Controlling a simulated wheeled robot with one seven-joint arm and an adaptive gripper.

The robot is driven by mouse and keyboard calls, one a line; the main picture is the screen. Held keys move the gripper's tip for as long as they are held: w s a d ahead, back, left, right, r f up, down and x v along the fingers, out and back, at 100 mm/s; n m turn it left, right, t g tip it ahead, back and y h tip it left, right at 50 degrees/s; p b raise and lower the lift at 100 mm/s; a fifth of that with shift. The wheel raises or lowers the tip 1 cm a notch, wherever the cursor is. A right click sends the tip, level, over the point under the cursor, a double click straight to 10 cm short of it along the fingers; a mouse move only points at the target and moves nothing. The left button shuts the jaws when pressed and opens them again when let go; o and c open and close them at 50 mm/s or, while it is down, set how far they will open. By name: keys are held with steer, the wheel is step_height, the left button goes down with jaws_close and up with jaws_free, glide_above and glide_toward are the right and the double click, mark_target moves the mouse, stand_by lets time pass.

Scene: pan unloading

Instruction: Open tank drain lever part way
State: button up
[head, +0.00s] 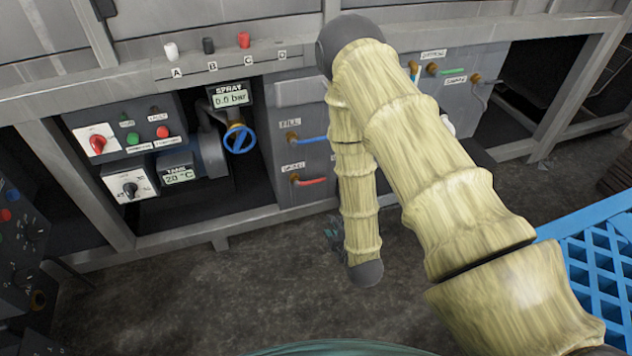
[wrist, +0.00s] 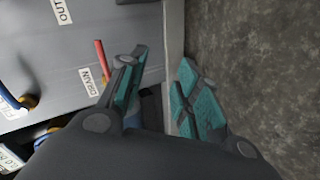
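The tank drain lever is a red handle (head: 311,182) on a brass fitting below the DRAIN label, on the grey panel in the head view. It points right, roughly level. In the wrist view the red lever (wrist: 100,60) shows beside the DRAIN label (wrist: 93,82), and its lower end meets my left finger in the picture. My gripper (wrist: 163,60) has its teal-padded fingers apart, with no object seen between them. The lever lies left of both fingers. I cannot tell whether it touches. In the head view my arm hides most of the gripper, with only teal bits (head: 333,232) showing.
A blue fill lever (head: 312,141) sits just above the drain lever. A blue valve wheel (head: 239,138) and a control box (head: 120,130) are further left. The frame's lower beam (head: 250,235) runs below the panel. Open floor lies in front; a blue crate (head: 598,265) stands right.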

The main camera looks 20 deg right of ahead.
mark_target(317, 181)
steer(key=w+r+n+t, duration=0.4)
steer(key=w+r, duration=0.2)
steer(key=w+b, duration=0.1)
steer(key=w, duration=0.2)
steer(key=w+f+b, duration=0.1)
steer(key=w+b, duration=0.1)
steer(key=w, duration=0.2)
steer(key=w+a+f+b, duration=0.1)
steer(key=w, duration=0.2)
steer(key=shift+w, duration=0.25)
jaws_close()
